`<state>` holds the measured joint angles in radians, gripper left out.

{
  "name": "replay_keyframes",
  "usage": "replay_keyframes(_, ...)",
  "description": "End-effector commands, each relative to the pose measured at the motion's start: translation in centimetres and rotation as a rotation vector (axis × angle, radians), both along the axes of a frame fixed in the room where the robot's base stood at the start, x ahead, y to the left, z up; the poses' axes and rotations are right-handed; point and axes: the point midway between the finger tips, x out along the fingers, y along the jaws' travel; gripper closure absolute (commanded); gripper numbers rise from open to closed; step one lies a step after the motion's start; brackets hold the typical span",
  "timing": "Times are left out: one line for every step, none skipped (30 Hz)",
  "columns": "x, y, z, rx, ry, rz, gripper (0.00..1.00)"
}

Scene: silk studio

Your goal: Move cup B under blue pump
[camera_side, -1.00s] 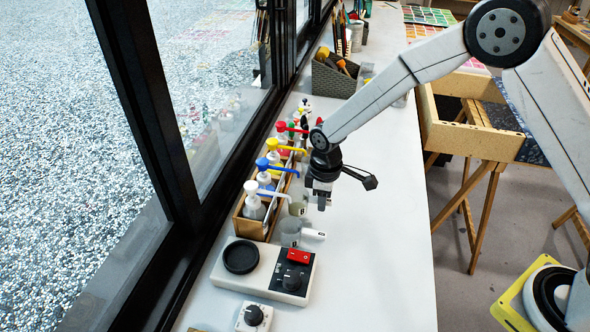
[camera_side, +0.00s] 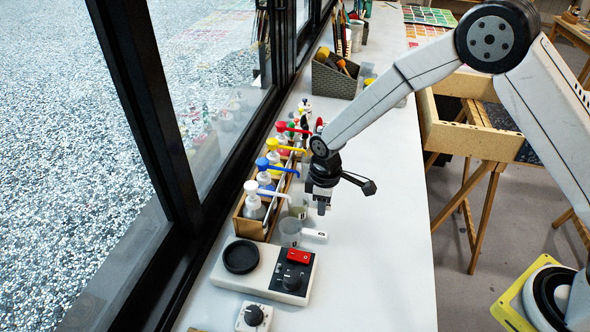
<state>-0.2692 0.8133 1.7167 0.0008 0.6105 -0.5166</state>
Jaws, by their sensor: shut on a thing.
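A small translucent cup (camera_side: 298,211), which I take to be cup B, stands close to the end of the white pump's spout. My gripper (camera_side: 321,208) points down just right of it, shut on its handle, which the fingers mostly hide. The blue pump (camera_side: 265,178) stands in the wooden rack (camera_side: 240,224), its blue spout reaching right above and behind this cup. A second clear cup (camera_side: 290,232), with a white handle pointing right, stands nearer the camera. Whether cup B touches the table is too small to tell.
A white pump (camera_side: 253,203) stands nearest in the rack; yellow, red and other pumps stand behind the blue one. A device (camera_side: 262,272) with a round black plate and red switch lies in front. The table right of my gripper is clear.

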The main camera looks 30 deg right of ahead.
Motion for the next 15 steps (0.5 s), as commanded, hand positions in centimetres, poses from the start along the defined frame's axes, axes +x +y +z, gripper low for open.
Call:
replay_keyframes(0.01,0.0,0.0,0.0,0.0,0.0,1.0)
replay_keyframes(0.01,0.0,-0.02,0.0,0.0,0.0,1.0)
replay_keyframes(0.01,0.01,-0.05,0.0,0.0,0.0,1.0)
replay_keyframes(0.01,0.01,-0.08,0.0,0.0,0.0,1.0)
replay_keyframes(0.01,0.01,-0.11,0.0,0.0,0.0,1.0)
replay_keyframes(0.01,0.01,-0.16,0.0,0.0,0.0,1.0)
replay_keyframes(0.01,0.01,-0.2,0.0,0.0,0.0,1.0)
replay_keyframes(0.01,0.0,-0.24,0.0,0.0,0.0,1.0)
replay_keyframes(0.01,0.0,-0.3,0.0,0.0,0.0,1.0)
replay_keyframes(0.02,0.01,-0.34,0.0,0.0,0.0,1.0)
replay_keyframes(0.02,0.01,-0.38,0.0,0.0,0.0,1.0)
replay_keyframes(0.02,0.01,-0.43,0.001,-0.001,0.0,1.0)
replay_keyframes(0.02,0.01,-0.47,0.001,-0.001,0.0,1.0)
replay_keyframes(0.03,0.01,-0.51,0.001,-0.001,0.0,1.0)
replay_keyframes(0.04,0.01,-0.56,0.0,-0.001,0.0,1.0)
